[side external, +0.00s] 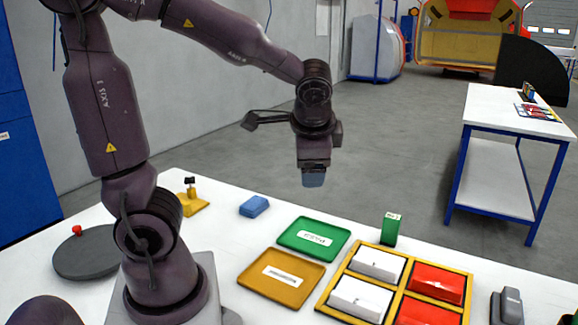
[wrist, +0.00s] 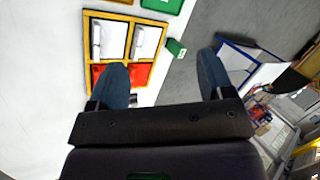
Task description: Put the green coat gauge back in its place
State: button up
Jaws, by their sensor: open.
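The green coat gauge (side external: 391,229) is a small green block with a pale top. It stands upright on the white table, just behind the yellow-framed tray and right of the green tray. It also shows in the wrist view (wrist: 175,48), ahead of and between my fingers. My gripper (side external: 313,178) is open and empty. It hangs above the back of the table, higher than the gauge and to its left. A green tray (side external: 284,240) with a white label lies flat and empty. I cannot tell from the frames which spot is the gauge's place.
A yellow-framed tray (side external: 333,281) holds white and red blocks in compartments. An orange tray (side external: 253,286) lies in front of the green tray. A blue block (side external: 254,206), a yellow stand (side external: 192,202), a dark round disc (side external: 92,257) and a grey device (side external: 507,306) are also on the table.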

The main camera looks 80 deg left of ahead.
jog(key=s+d+r+n+t+h, duration=0.2)
jog(key=s+d+h, duration=0.3)
jog(key=d, duration=0.5)
jog(key=shift+s+r+n+t, duration=0.4)
jog(key=shift+s+r+t, duration=0.5)
